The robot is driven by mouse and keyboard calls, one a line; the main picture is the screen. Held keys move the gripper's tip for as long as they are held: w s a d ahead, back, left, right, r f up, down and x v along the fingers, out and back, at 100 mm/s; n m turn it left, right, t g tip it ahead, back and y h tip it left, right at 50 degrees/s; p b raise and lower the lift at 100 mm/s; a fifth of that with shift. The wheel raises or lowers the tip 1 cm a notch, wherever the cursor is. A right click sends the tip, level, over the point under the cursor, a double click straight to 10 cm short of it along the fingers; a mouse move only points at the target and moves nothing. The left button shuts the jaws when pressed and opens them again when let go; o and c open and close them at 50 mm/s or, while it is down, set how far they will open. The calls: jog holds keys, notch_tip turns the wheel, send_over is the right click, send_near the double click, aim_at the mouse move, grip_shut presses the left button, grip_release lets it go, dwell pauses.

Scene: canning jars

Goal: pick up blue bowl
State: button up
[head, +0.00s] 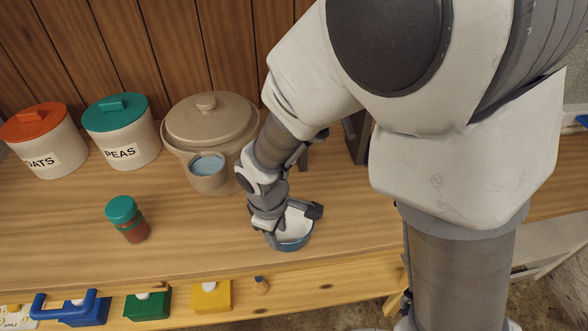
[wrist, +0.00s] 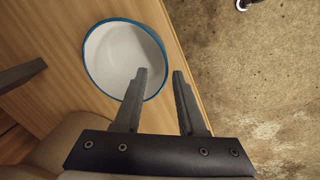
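The blue bowl (head: 293,243) has a blue outside and a white inside, and stands upright on the wooden counter near its front edge. It also shows in the wrist view (wrist: 112,58), its white inside facing me. My gripper (wrist: 159,72) is open and empty. In the wrist view the left finger overlaps the bowl's inside and the right finger lies outside the rim, so the rim shows between them. Its height over the rim is hard to judge. In the head view my gripper (head: 288,216) is at the bowl and hides part of it.
On the counter (head: 60,235) stand a lidded beige pot (head: 222,128), a beige cup (head: 208,178), a PEAS canister (head: 125,145), an OATS canister (head: 50,155) and a small teal-lidded jar (head: 128,220). Blue, green and yellow blocks (head: 210,297) line the lower front.

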aim_at(280, 244)
jog(key=f, duration=0.2)
jog(key=f+b, duration=0.1)
jog(key=f, duration=0.1)
jog(key=shift+s+d, duration=0.2)
jog(key=shift+d, duration=0.05)
jog(key=shift+w+f, duration=0.15)
jog(key=shift+f, duration=0.35)
grip_shut()
dwell(0.7)
